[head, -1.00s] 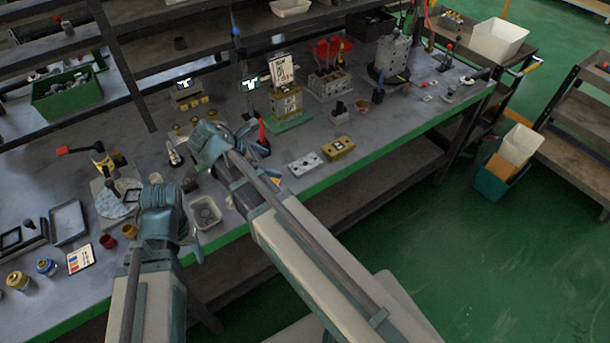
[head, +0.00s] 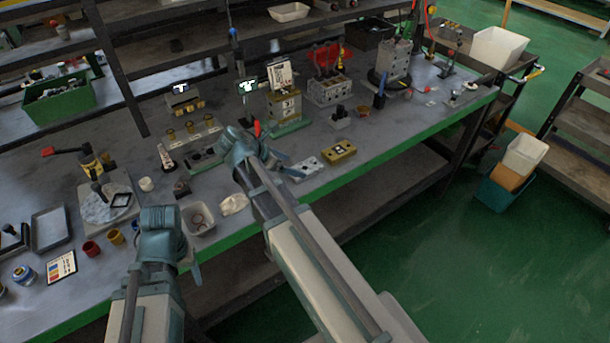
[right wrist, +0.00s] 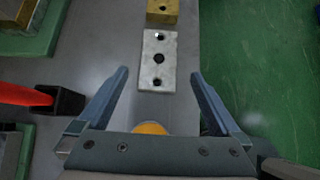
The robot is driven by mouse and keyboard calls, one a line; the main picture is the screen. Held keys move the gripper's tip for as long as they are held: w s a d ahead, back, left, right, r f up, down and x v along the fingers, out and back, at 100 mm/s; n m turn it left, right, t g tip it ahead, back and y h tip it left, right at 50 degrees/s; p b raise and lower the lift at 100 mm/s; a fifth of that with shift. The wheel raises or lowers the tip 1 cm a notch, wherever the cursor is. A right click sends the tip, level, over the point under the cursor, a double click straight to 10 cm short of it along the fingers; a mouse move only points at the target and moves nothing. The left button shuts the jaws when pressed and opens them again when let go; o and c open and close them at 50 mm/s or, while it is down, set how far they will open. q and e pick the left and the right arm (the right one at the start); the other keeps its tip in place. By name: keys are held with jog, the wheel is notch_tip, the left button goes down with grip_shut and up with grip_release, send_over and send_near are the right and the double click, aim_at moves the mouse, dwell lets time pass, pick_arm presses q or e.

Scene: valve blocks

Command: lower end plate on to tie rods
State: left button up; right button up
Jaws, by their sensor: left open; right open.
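A silver plate with holes (head: 307,167) lies flat near the front edge of the bench, next to a yellow plate with holes (head: 340,151). Both show in the right wrist view, silver (right wrist: 158,60) and yellow (right wrist: 162,11). I cannot tell which is the end plate. My right gripper (right wrist: 158,76) is open and empty, its fingertips spread to either side of the silver plate's near end. In the head view it (head: 282,166) is just left of that plate. A block stack (head: 285,106) stands on a green base behind; tie rods are not clear. My left gripper (head: 192,268) is mostly hidden, at the front edge.
A block with red parts (head: 328,88) stands right of the stack. A row of brass-topped parts (head: 190,133) is behind my right wrist. A pale tub (head: 197,220) and a white crumpled item (head: 233,204) lie between my arms.

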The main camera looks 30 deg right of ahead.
aim_at(303, 169)
jog(key=shift+b+x, duration=1.9)
jog(key=shift+x, duration=0.8)
jog(key=shift+w, duration=0.1)
jog(key=shift+c, duration=0.3)
grip_shut()
jog(key=shift+r, duration=0.1)
jog(key=shift+r+p, duration=0.45)
jog(key=shift+p, duration=0.2)
notch_tip(303, 169, up, 3)
jog(key=p, duration=0.2)
jog(key=shift+f+p, duration=0.1)
jog(key=shift+p, duration=0.3)
jog(key=s+a+r+p, duration=0.1)
jog(key=s+a, duration=0.9)
jog(key=a, duration=0.2)
jog(key=shift+s, duration=0.4)
